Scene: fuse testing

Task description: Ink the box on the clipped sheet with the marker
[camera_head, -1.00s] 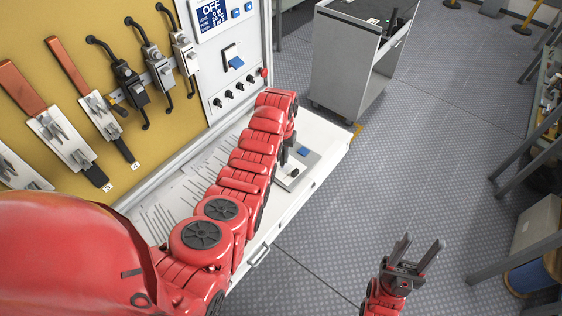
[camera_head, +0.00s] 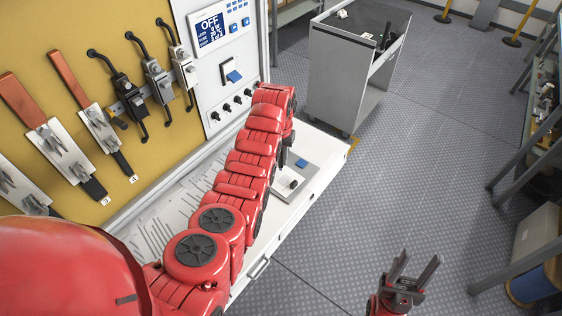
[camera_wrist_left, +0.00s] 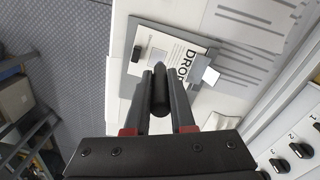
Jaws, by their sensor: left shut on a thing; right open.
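In the left wrist view, my left gripper (camera_wrist_left: 161,85) is shut on a dark marker (camera_wrist_left: 160,98), tip pointing at the sheet. The white sheet (camera_wrist_left: 182,54) with large black print lies on a grey clipboard (camera_wrist_left: 134,68) under the marker. I cannot tell whether the tip touches the paper, and the box is not clear around the tip. My right gripper (camera_head: 418,266) is open and empty over the floor.
A small dark item (camera_head: 293,184) and a blue item (camera_head: 301,163) lie at the clipboard. The white bench (camera_head: 322,163) stands beside a panel with knobs and an OFF display (camera_head: 210,24). A grey cart (camera_head: 343,75) stands behind.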

